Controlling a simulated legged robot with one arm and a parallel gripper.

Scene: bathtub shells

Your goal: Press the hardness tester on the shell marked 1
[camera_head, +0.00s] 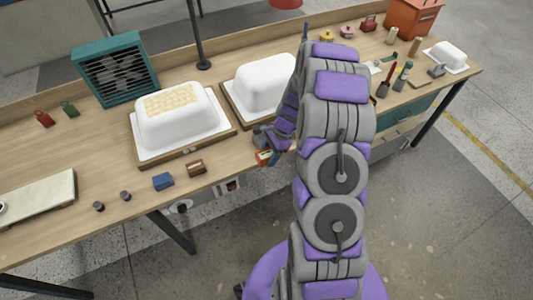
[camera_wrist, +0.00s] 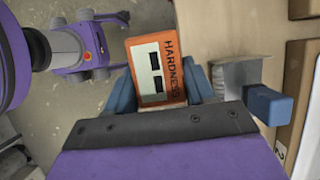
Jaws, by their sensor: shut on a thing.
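The hardness tester (camera_wrist: 160,70) is an orange block with a pale face, dark windows and the word HARDNESS. My gripper (camera_wrist: 162,88) has its blue fingers on both sides of it and is shut on it. In the head view, the tester (camera_head: 264,158) shows orange below my gripper (camera_head: 268,142), by the bench's front edge. One white shell (camera_head: 178,118) with a honeycomb patch sits on a wooden base at left. Another white shell (camera_head: 262,80) sits on a base behind my gripper, partly hidden by my arm. I cannot read a 1 on either.
A wooden base edge (camera_wrist: 283,135) with a mark like a 2 shows at right in the wrist view. A blue block (camera_head: 163,181) and a brown block (camera_head: 196,168) lie near the bench's front edge. A teal heater-like box (camera_head: 112,70) stands behind. Tools clutter the right end.

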